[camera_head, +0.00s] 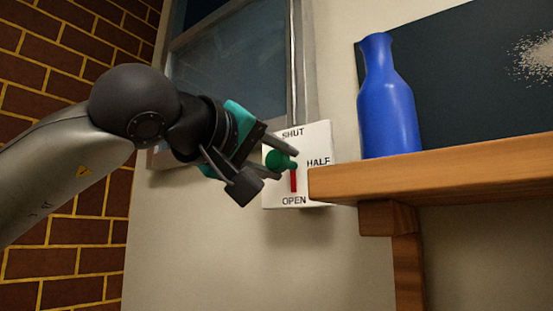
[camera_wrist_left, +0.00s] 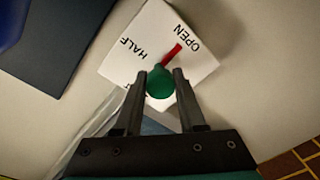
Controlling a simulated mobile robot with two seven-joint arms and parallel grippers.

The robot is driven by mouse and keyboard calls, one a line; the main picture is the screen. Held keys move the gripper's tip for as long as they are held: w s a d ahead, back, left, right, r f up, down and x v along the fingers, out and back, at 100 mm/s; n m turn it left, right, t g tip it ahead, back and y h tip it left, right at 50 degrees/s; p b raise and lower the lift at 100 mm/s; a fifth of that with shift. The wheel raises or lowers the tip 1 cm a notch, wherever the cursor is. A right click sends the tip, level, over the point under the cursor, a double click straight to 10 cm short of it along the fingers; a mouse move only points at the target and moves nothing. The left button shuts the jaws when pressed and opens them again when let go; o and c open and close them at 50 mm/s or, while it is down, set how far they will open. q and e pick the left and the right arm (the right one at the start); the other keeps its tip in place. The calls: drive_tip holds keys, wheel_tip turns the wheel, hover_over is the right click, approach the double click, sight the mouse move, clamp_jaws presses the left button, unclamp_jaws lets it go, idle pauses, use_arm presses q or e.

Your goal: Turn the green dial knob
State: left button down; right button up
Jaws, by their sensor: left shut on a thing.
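The green dial knob (camera_head: 279,160) sits on a white plate (camera_head: 318,143) on the wall, marked SHUT, HALF and OPEN. Its red pointer (camera_head: 293,181) points down at OPEN. The knob also shows in the left wrist view (camera_wrist_left: 160,82), with the red pointer (camera_wrist_left: 172,54) reaching toward the word OPEN. My left gripper (camera_head: 275,166) is shut on the knob, with one finger on each side of it. In the left wrist view the fingers (camera_wrist_left: 160,88) flank the knob. My right gripper is not in view.
A wooden shelf (camera_head: 450,168) juts out just right of the plate, its end close to it. A blue vase (camera_head: 388,105) stands on the shelf near that end. A window (camera_head: 235,65) is behind my left arm, and a brick wall (camera_head: 60,60) is at the left.

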use_arm(q)
drive_tip(key=shift+f+m, duration=0.15)
drive_tip(key=shift+m, duration=0.25)
drive_tip(key=c, duration=0.5)
unclamp_jaws()
drive_tip(key=shift+s+a, duration=0.3)
drive_tip(key=shift+s, duration=0.1)
drive_tip(key=b+v, duration=0.4)
drive_tip(key=v, duration=1)
drive_tip(key=shift+s, duration=0.15)
